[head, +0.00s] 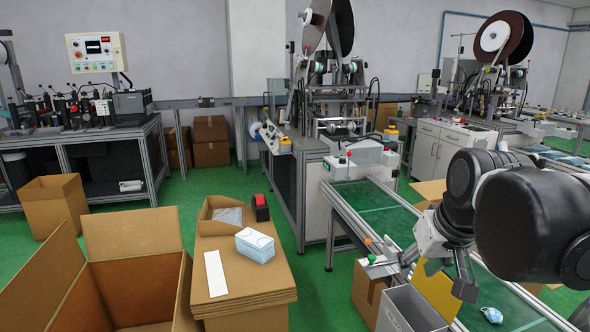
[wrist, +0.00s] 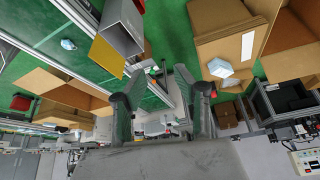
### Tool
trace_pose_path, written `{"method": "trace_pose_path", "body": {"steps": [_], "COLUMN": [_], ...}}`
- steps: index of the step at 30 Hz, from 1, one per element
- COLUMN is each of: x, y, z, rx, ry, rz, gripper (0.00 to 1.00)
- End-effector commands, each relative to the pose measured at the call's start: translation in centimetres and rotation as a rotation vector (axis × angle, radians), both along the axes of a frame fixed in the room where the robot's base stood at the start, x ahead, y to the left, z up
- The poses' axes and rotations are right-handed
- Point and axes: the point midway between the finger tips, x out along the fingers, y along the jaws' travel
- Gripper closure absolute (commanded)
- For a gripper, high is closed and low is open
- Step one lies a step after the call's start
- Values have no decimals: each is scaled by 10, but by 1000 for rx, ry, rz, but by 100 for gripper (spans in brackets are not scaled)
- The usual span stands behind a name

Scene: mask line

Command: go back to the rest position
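My gripper (head: 418,279) is at the right of the head view, above the near end of the green conveyor. In the wrist view, its two fingers (wrist: 160,77) stand wide apart with nothing between them. A blue mask (head: 491,315) lies on the conveyor belt (head: 385,212), to the right of the gripper; it also shows in the wrist view (wrist: 68,44). A grey metal box (head: 408,312) with a yellow panel (head: 437,290) stands beside the belt, below the gripper. A stack of light-blue masks (head: 255,246) lies on flattened cardboard, apart from the gripper.
A large open carton (head: 130,290) stands at front left. The flat cardboard pile (head: 240,283) also bears a white strip (head: 215,273), a red-and-black tape dispenser (head: 261,208) and a small open box (head: 215,216). A machine with reels (head: 335,90) stands behind.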

Motion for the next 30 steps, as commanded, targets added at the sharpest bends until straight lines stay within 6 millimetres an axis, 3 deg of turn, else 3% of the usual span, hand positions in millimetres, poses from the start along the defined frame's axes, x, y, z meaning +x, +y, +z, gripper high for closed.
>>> {"method": "trace_pose_path", "body": {"steps": [6, 12, 18, 30], "x": [-54, -85, -97, -97], "y": [14, 21, 22, 23], "z": [-31, -58, -69, -69], "rx": [-12, -15, -16, -16], "ry": [-77, -133, -156, -157], "rz": [-8, -14, -17, -17], "gripper": [71, 71, 71, 71]}}
